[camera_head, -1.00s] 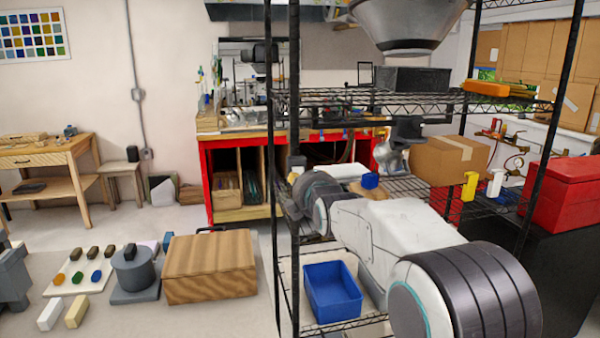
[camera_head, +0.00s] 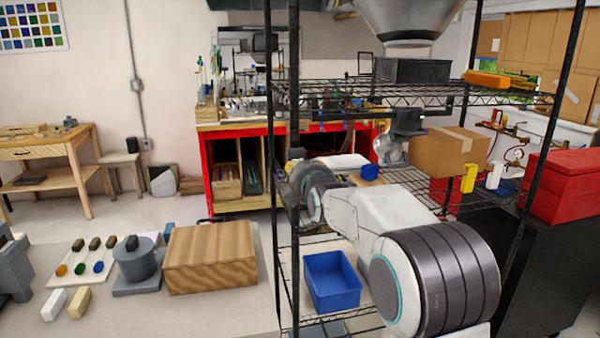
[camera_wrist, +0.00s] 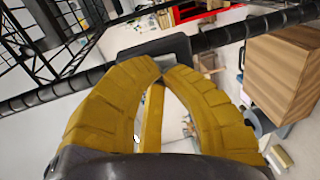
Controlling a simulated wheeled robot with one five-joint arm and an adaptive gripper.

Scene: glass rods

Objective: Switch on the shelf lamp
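A lamp with a shiny silver shade (camera_head: 391,151) hangs from a dark mount under the upper wire shelf (camera_head: 345,92) in the head view. I cannot tell whether it is lit. My gripper (camera_wrist: 161,66) shows in the wrist view as two curved yellow fingers with their tips nearly meeting, and nothing is clearly held. A dark grey rounded block (camera_wrist: 153,50) lies just beyond the tips; contact is unclear. In the head view, my arm reaches to the shelf's left front post, with a bit of yellow finger there. The gripper is mostly hidden.
Black posts and wire shelves surround my arm. A blue bin (camera_head: 332,282) is on the low shelf, and a cardboard box (camera_head: 445,150) and red toolbox (camera_head: 564,186) stand right. A wooden box (camera_head: 210,258) is on the surface left of the rack.

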